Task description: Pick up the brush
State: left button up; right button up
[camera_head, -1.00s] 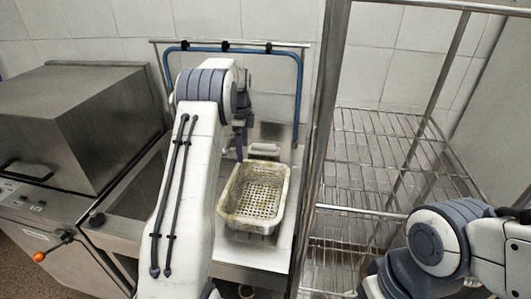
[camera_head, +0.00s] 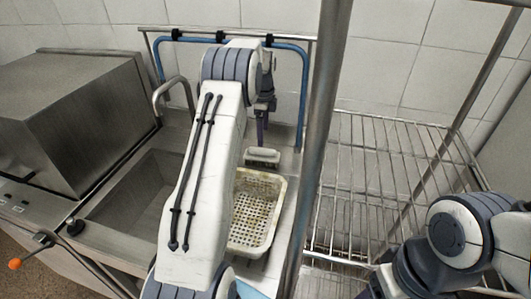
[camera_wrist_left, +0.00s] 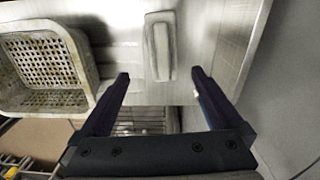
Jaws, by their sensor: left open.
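The brush (camera_head: 262,156), a pale oblong block, lies on the steel counter behind the basket. In the left wrist view the brush (camera_wrist_left: 160,46) lies lengthwise away from me, with its near end close to the gap between the fingertips. My left gripper (camera_head: 262,128) points down above the brush's far side in the head view. In the left wrist view its dark fingers (camera_wrist_left: 160,76) are wide apart with nothing between them. Whether they touch the brush cannot be told. My right gripper is out of view; only part of its arm shows at the lower right.
A dirty white perforated basket (camera_head: 262,238) stands on the counter just in front of the brush, partly hidden by my left arm. A sink (camera_head: 135,195) lies to the left. A blue-railed frame (camera_head: 303,95) rises behind. A wire rack (camera_head: 385,190) stands right.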

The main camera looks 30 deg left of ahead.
aim_at(262, 149)
pick_arm(q)
jog(key=f, duration=0.5)
jog(key=shift+a+p, duration=0.3)
jog(key=shift+p, duration=0.1)
notch_tip(262, 149, down, 4)
jog(key=shift+w+a+f+p, duration=0.1)
jog(key=shift+w+f+p, duration=0.1)
jog(key=shift+p, duration=0.6)
jog(key=shift+f, duration=0.45)
jog(key=c, duration=1.5)
